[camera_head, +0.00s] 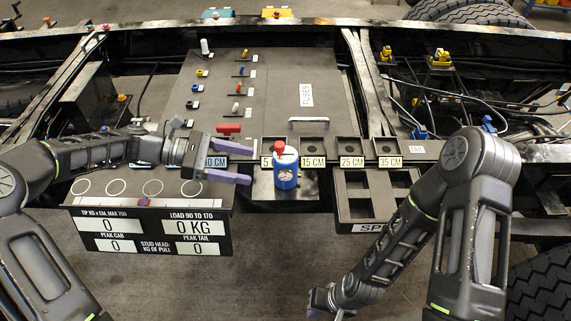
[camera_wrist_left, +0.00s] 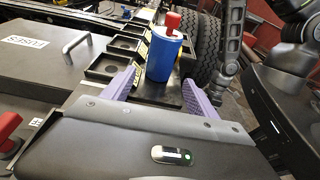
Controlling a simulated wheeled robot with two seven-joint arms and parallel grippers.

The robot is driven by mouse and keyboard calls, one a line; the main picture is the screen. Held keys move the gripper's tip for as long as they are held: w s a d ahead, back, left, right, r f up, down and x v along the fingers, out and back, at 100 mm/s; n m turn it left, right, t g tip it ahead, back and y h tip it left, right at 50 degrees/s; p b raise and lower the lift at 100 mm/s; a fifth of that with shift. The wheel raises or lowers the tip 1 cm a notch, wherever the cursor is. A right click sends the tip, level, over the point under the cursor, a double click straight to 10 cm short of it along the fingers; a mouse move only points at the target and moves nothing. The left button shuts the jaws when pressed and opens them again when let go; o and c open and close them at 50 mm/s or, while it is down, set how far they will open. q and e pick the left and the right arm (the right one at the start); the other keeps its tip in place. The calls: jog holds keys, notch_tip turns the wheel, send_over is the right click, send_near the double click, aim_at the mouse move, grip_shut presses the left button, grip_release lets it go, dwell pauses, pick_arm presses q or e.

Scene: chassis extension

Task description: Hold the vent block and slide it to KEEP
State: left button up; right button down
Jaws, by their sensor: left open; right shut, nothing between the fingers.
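A blue canister with a red cap (camera_head: 286,167) stands upright on a dark ledge in front of the row of labelled slots. It also shows in the left wrist view (camera_wrist_left: 165,52). I cannot tell which part is the vent block, and I can read no KEEP label. My left gripper (camera_head: 238,160) is open, just left of the canister, its purple fingers pointing at it. In the left wrist view the fingers (camera_wrist_left: 160,95) lie either side of the canister's line, with the canister beyond. My right gripper (camera_head: 325,300) is low at the bottom, shut and empty, away from the canister.
Slots marked in CM (camera_head: 351,150) run along the ledge. A compartment tray (camera_head: 355,213) sits below right. A grey FUSES panel (camera_head: 270,90) with a metal handle (camera_head: 309,122) lies behind. A readout board (camera_head: 150,228) shows 0 KG. A red handle (camera_head: 228,128) is near my left gripper.

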aim_at(281, 172)
pick_arm(q)
jog(key=b+x, duration=0.3)
jog(key=x, duration=0.6)
jog(key=shift+d+f, duration=0.15)
jog(key=shift+d, duration=0.3)
jog(key=c, duration=0.8)
jog(key=shift+c, duration=0.2)
dwell(0.4)
